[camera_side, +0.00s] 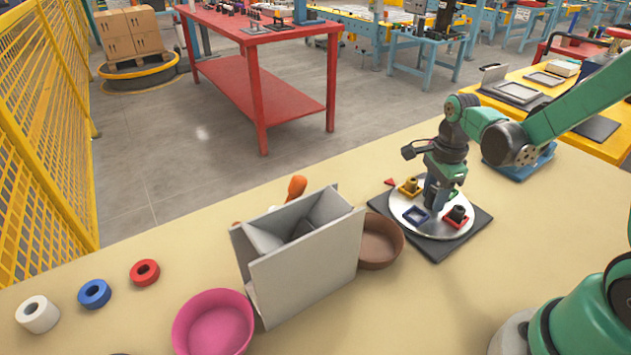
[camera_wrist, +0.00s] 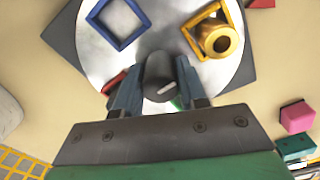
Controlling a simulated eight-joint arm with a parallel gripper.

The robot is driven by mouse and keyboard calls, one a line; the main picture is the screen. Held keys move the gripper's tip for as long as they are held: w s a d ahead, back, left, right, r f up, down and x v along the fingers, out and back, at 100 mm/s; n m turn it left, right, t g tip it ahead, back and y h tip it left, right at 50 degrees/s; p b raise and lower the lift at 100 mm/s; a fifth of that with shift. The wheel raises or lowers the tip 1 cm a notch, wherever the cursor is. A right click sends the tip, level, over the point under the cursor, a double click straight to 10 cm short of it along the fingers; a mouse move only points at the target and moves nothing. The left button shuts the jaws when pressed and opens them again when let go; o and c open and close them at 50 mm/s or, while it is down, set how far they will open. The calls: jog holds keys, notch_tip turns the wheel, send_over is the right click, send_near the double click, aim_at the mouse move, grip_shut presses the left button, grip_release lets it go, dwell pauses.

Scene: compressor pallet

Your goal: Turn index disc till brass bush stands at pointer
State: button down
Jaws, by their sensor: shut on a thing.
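The index disc (camera_side: 399,222) is pale metal and lies on a dark square plate (camera_side: 437,252); it also shows in the wrist view (camera_wrist: 100,65). The brass bush (camera_wrist: 220,38) stands in a yellow frame on the disc, also seen in the side view (camera_side: 411,185). The red pointer (camera_side: 389,182) lies just outside the rim, near the bush, which seems slightly off its line; part of it shows in the wrist view (camera_wrist: 261,3). A blue frame (camera_wrist: 122,22) is empty. My gripper (camera_wrist: 157,82) is shut on a dark upright knob (camera_wrist: 160,66).
A brown bowl (camera_side: 380,243) and a grey divided box (camera_side: 312,268) stand left of the plate. A pink bowl (camera_side: 213,325) and several rings lie further left. Pink (camera_wrist: 297,116) and teal (camera_wrist: 295,146) blocks lie right in the wrist view.

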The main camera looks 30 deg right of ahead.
jog(key=shift+d+m, duration=0.1)
jog(key=shift+m, duration=0.4)
dwell(0.4)
jog(key=c, duration=0.8)
grip_release()
jog(key=shift+r, duration=2.8)
